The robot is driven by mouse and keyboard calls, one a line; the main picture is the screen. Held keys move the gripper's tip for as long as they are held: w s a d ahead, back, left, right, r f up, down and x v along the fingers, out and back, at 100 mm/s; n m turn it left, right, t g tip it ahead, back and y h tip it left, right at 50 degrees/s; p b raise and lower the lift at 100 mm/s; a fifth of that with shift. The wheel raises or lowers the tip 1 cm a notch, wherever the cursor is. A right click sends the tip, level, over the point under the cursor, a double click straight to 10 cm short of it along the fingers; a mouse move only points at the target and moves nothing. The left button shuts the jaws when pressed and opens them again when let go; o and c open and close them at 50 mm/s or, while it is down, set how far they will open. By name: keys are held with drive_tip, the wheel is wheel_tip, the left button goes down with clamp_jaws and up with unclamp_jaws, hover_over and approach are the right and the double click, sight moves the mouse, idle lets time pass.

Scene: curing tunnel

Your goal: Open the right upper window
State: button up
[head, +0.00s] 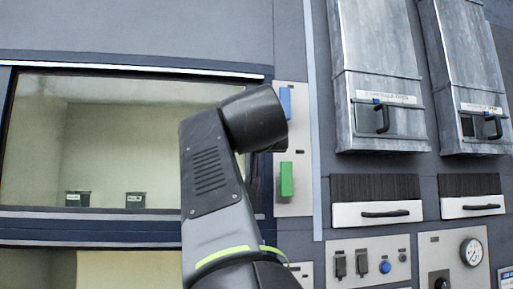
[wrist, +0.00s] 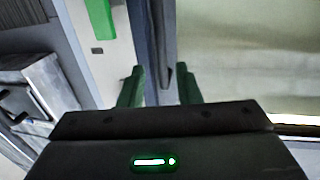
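The upper window (head: 140,150) is a wide pane in a dark blue frame at the left of the head view; it looks closed, and my arm covers part of its right end. In the wrist view the pale pane (wrist: 250,60) fills the right side, beside a dark upright frame strip (wrist: 157,30). My gripper (wrist: 160,86) has its two green fingers apart, in front of this strip. A small dark edge shows between the fingers, perhaps a handle; I cannot tell whether they touch it. In the head view my gripper is mostly hidden behind my arm.
A pale panel right of the window carries a green block (head: 286,180) and a blue block (head: 286,103). Grey metal doors with black handles (head: 380,118) and white drawers (head: 377,213) stand further right. Two dark boxes (head: 78,199) (head: 134,200) sit behind the pane.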

drive_tip(key=w+p, duration=0.2)
drive_tip(key=w, duration=0.5)
drive_tip(key=shift+w+a, duration=0.1)
drive_tip(key=shift+w, duration=0.15)
clamp_jaws()
